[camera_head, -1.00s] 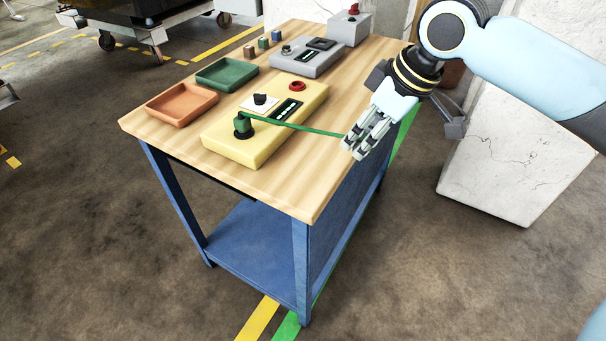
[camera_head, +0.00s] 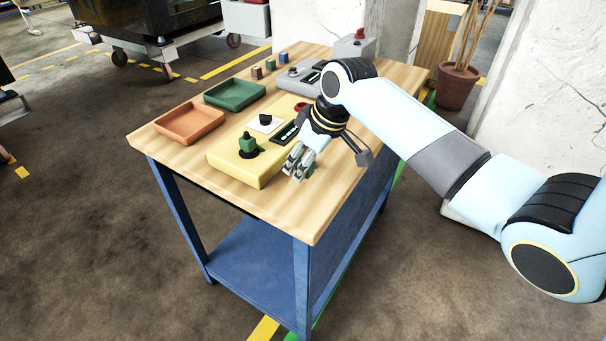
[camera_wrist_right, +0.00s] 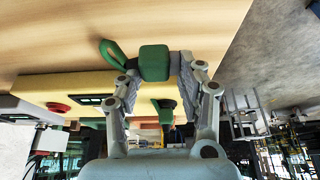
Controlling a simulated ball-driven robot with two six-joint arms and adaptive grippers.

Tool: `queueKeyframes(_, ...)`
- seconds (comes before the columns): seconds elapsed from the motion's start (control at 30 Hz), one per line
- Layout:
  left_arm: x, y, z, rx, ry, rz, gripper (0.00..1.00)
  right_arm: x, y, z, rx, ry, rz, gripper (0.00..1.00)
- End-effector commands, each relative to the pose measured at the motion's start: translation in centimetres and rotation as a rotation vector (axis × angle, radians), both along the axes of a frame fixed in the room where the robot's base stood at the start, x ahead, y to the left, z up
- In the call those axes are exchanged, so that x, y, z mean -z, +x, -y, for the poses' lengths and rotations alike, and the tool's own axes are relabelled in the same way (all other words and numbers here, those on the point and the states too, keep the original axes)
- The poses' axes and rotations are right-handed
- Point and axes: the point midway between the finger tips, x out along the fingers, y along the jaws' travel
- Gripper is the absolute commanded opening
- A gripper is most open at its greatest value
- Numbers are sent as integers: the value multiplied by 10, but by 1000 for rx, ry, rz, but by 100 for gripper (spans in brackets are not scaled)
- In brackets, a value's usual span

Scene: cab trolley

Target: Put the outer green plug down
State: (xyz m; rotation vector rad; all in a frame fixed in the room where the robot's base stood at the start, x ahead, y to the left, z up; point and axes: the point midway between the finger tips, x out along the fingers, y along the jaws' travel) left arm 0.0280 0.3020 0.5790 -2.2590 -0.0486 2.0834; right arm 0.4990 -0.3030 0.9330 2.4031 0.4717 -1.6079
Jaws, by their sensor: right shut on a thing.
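My right gripper (camera_head: 298,163) is over the wooden tabletop, beside the right side of the yellow box (camera_head: 236,167). Another green plug (camera_head: 248,144) stands upright in a black socket on the yellow box; a green piece there also shows in the wrist view (camera_wrist_right: 165,104). My left gripper is not in view.
A black knob (camera_head: 265,119) is on the yellow box. An orange tray (camera_head: 190,124) and a green tray (camera_head: 235,95) lie to its left and behind. A grey box (camera_head: 300,76) and small blocks are further back. The tabletop (camera_head: 290,210) is bare towards the front corner.

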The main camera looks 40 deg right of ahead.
Motion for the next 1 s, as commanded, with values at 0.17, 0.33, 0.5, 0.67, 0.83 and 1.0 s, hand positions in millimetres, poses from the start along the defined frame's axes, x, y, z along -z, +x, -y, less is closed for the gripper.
queueKeyframes(0.17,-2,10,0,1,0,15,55,28,-1,0,1,1,-4,5)
queueKeyframes(0.33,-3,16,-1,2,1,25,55,35,-1,0,0,-1,0,5)
queueKeyframes(0.5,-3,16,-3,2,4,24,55,35,-1,0,0,0,-1,5)
queueKeyframes(0.67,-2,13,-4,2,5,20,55,38,-1,0,0,0,-1,42)
queueKeyframes(0.83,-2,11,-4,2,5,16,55,38,-1,0,1,0,-1,60)
queueKeyframes(1.0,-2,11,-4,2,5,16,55,38,-1,0,1,0,-1,60)
